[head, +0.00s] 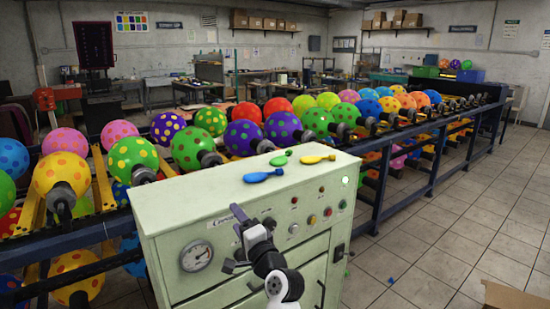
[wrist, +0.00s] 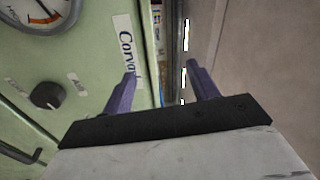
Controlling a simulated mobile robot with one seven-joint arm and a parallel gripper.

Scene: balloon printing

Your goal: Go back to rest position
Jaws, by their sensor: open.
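My gripper (head: 234,238) is in front of the upper front panel of the pale green control cabinet (head: 180,222) in the head view. In the wrist view my gripper (wrist: 161,72) has its two purple fingers spread, with nothing between them. The cabinet's panel (wrist: 85,70) fills the left of the wrist view, with a label partly behind the left finger. I cannot tell whether a finger touches the panel.
A blue (head: 263,175), a green (head: 280,158) and a yellow deflated balloon (head: 318,159) lie on the cabinet top. Behind stands a long rack (head: 430,165) of dotted balloons. A cardboard box (head: 510,295) is at the lower right. Tiled floor (head: 470,215) is mostly clear on the right.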

